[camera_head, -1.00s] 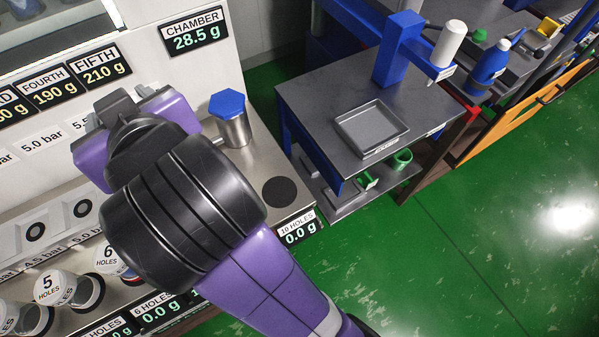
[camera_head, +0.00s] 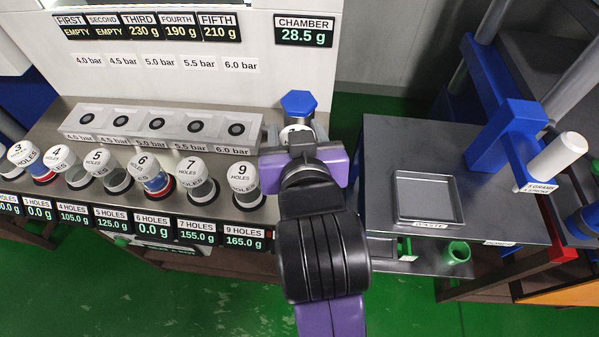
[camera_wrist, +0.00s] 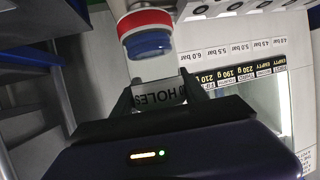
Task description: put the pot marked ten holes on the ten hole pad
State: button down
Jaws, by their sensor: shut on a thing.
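My gripper (camera_head: 300,140) points away over the right end of the metal bench, in front of the blue-topped canister (camera_head: 298,102). The head view mostly hides this pot behind my wrist. The ten hole pad and its display are hidden behind my arm now; the pad was bare in the earlier view.
White-capped pots stand in a row on the left, the nearest being the nine hole pot (camera_head: 246,186). A sloped block of round ports (camera_head: 160,126) lies behind them. A side table (camera_head: 400,150) with a waste tray (camera_head: 428,220) stands right.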

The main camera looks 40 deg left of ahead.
notch_tip(320, 180, down, 11)
jog(key=shift+f, duration=0.2)
dwell(0.3)
jog(key=shift+f, duration=0.15)
jog(key=c, duration=0.6)
grip_release()
jog(key=shift+s+d+r, duration=0.1)
jog(key=shift+s+r, duration=0.05)
jog(key=shift+r, duration=0.05)
jog(key=v, duration=1.1)
jog(key=shift+s+d+b, duration=0.2)
jog(key=shift+s+b, duration=0.05)
jog(key=shift+b, duration=0.1)
